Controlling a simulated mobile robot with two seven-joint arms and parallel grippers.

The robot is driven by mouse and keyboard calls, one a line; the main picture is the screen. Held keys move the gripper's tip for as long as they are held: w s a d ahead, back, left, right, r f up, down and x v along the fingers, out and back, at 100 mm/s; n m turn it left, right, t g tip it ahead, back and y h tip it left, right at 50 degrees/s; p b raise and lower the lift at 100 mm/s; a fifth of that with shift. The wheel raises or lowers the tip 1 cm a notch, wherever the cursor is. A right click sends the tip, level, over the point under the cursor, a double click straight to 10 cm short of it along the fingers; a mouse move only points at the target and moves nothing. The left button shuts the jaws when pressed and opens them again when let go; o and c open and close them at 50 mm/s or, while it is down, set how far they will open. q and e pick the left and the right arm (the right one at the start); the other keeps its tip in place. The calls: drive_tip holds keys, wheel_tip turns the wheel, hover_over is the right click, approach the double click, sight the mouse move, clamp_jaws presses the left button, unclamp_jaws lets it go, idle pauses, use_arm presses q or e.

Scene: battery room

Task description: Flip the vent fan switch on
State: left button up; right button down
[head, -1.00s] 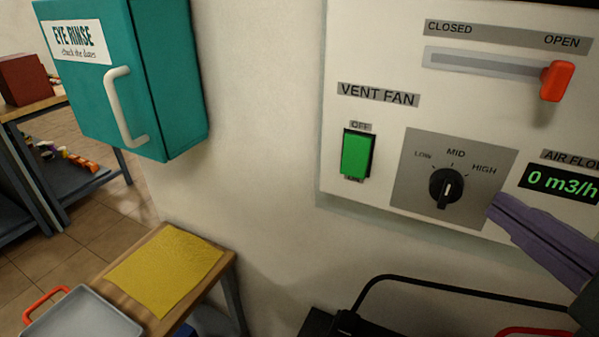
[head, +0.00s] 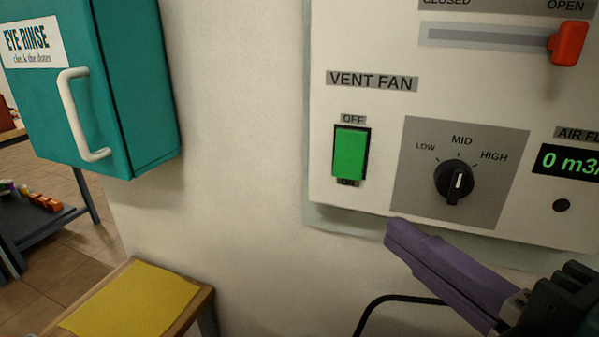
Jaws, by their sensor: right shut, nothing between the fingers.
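The vent fan switch (head: 349,152) is a green rocker in a black frame on the white wall panel (head: 323,196). The label OFF is above it and ON is below it. Which way the rocker is tilted I cannot tell. The air flow display (head: 570,161) is partly cut off and starts with 0 m3. My right gripper (head: 391,231), with purple fingers, is shut and empty. It is below and to the right of the switch, under the panel's lower edge in the picture, apart from the switch. My left gripper is not in view.
A black speed knob (head: 454,182) on a grey plate is right of the switch. A red slider handle (head: 568,43) is at the OPEN end. A teal eye rinse cabinet (head: 140,90) hangs at left. A yellow sheet (head: 135,300) lies on a small wooden table below.

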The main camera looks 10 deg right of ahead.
drive_tip(key=p, duration=0.2)
approach(337, 172)
drive_tip(key=w+a, duration=0.2)
drive_tip(key=a, duration=0.1)
drive_tip(key=w, duration=0.1)
drive_tip(key=w+d, duration=0.2)
drive_tip(key=shift+w+f, duration=0.3)
drive_tip(key=shift+w, duration=0.05)
